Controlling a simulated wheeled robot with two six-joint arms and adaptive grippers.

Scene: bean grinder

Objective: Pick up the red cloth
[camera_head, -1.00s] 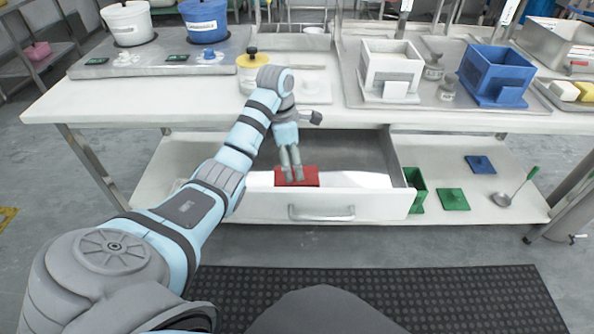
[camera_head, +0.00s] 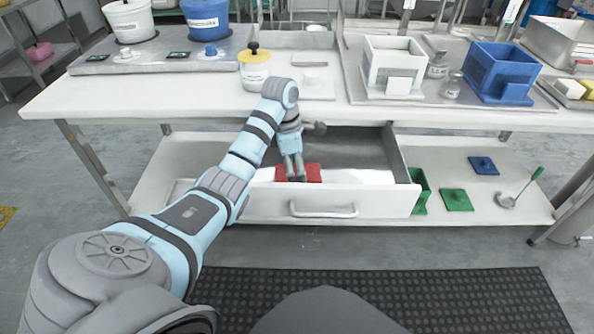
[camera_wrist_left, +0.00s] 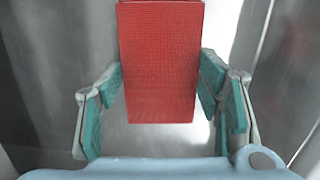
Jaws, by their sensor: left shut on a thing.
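The red cloth (camera_head: 314,173) is a folded rectangle in the open drawer (camera_head: 375,203) under the table. My left gripper (camera_head: 295,177) reaches down into the drawer and is shut on the cloth. In the left wrist view the cloth (camera_wrist_left: 160,55) lies flat between the two teal fingers, one along each long side. The drawer's metal floor shows around it. The drawer front hides part of the inside. My right gripper is not in view.
Above is the white tabletop (camera_head: 200,108), with a yellow-lidded jar (camera_head: 254,72), a white box (camera_head: 392,68) and a blue box (camera_head: 497,72). Green containers and a ladle lie on the lower shelf.

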